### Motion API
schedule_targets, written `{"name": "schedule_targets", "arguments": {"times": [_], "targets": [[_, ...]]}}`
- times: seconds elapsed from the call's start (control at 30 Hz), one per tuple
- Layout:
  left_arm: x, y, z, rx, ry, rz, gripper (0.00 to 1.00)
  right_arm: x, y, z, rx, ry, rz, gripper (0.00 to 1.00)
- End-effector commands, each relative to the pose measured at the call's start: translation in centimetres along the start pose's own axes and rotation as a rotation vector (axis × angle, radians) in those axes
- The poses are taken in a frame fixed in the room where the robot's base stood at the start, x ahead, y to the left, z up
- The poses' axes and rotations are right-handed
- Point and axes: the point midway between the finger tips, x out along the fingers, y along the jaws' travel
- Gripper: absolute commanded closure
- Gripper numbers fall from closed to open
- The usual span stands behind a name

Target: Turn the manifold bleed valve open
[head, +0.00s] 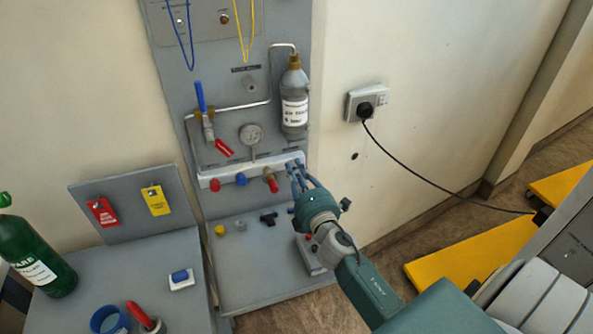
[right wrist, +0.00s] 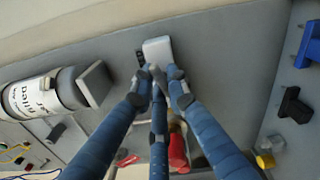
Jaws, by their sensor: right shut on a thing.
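The white manifold (head: 243,172) runs across the lower part of the grey panel. Its white right end (right wrist: 158,48) shows just beyond my fingertips in the right wrist view. My right gripper (head: 296,170) is at that right end, its blue fingers closed together there on the manifold bleed valve. The fingers hide most of the valve, so its angle cannot be told. In the right wrist view the fingertips (right wrist: 158,76) meet around a small grey part. My left gripper is not in view.
A red-handled fitting (head: 271,184) sits close left of my fingers. A labelled grey bottle (head: 294,105) hangs just above. A gauge (head: 251,134) and blue lever (head: 200,96) are further left. Loose caps lie on the shelf (head: 255,275) below. The wall right of the panel has a socket (head: 366,103).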

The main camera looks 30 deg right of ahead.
Motion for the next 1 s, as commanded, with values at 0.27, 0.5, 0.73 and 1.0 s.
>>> {"name": "schedule_targets", "arguments": {"times": [0.27,0.5,0.73,1.0], "targets": [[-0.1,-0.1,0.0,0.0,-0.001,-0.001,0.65,-0.1,-0.3,-0.2,-0.263,0.003,-0.003,1.0],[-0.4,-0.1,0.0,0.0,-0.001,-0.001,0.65,-0.1,-0.4,-0.2,-0.492,0.003,-0.003,1.0],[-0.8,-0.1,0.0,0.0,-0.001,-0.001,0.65,-0.1,-0.5,-0.2,-0.711,0.004,-0.003,1.0],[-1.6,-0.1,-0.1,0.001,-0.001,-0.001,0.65,-0.1,-0.7,-0.3,-0.959,0.005,-0.002,1.0]]}}
